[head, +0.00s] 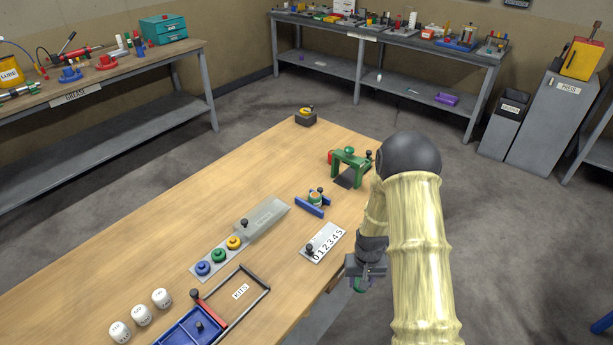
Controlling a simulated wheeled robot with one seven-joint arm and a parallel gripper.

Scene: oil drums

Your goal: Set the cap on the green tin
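My gripper (364,281) hangs beside the table's right edge. Dark green shows at its fingertips, but it is too small to tell whether this is a held thing, or whether the fingers are open or shut. A blue cap-like piece (203,268), a green one (218,255) and a yellow one (233,243) sit in a row on a grey plate (262,219). A small round piece with a green band (315,197) and a dark knob sits in a blue cradle (309,206). I cannot tell which thing is the green tin.
A green arch fixture (350,158) and a dark block with a yellow top (306,117) stand farther back. A number plate (322,243) lies near the right edge. White labelled cups (141,314), a blue tray (180,336) and a KITS frame (262,297) are in front. The left-back tabletop is clear.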

